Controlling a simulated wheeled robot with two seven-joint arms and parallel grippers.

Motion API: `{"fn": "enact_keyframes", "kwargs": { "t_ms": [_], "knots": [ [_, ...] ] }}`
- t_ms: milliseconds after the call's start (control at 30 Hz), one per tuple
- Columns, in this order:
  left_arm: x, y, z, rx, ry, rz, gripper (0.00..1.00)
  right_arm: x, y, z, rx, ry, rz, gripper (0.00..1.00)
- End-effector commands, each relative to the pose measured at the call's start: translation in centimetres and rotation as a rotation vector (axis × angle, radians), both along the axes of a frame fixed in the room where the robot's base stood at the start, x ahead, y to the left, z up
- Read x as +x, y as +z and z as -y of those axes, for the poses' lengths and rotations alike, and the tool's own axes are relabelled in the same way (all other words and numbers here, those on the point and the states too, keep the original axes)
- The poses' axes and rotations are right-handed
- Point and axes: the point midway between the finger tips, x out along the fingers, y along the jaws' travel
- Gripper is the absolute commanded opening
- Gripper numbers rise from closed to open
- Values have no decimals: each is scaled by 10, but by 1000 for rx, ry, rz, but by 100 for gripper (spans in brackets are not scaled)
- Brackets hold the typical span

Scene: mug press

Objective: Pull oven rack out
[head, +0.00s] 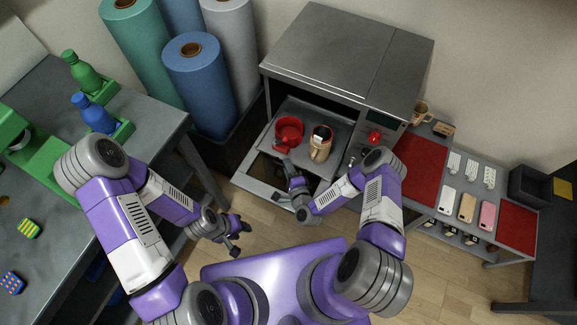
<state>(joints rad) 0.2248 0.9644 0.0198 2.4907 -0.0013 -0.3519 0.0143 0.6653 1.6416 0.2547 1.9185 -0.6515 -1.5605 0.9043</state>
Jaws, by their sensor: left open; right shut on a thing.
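The grey oven (335,50) stands against the wall with its door (246,180) folded down at the front. The grey oven rack (266,138) sticks out of the opening above the door. A red mug (289,134) and a beige mug (320,148) stand on the rack. My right gripper (284,164) is at the front edge of the rack, shut on it; the exact contact is small and partly hidden by the gripper. My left gripper (243,226) is open and empty, above the floor in front of the oven, apart from the rack.
A grey table (165,125) with green and blue bottles is at the left. Rolls of material (200,80) stand left of the oven. A shelf with phones and red mats (418,168) is at the right. The wooden floor (270,235) before the oven is clear.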

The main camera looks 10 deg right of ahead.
Motion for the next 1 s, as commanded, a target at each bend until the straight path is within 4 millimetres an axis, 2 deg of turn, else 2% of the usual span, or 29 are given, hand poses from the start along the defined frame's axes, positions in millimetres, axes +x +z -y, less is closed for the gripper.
{"fn": "enact_keyframes", "kwargs": {
  "t_ms": [33, 167, 467, 567, 800, 1000],
  "knots": [
    [0, 0, 0, 0, 0, 0, 43, 0, 0, 0, 0, 0, 0, 18],
    [0, 0, 0, 0, 0, 0, 43, 0, 0, 0, 0, 0, 0, 36],
    [0, 1, 0, 0, 0, 0, 43, -2, 0, 0, 1, 0, -1, 36],
    [0, 4, 0, 0, 0, 0, 43, -12, 2, 1, 2, 0, -3, 36],
    [0, 16, 0, 0, 0, 0, 43, -52, 9, 6, 3, -1, -5, 36],
    [0, 19, 0, 0, 0, 0, 43, -72, 11, 9, 2, -1, -1, 36]
  ]
}}
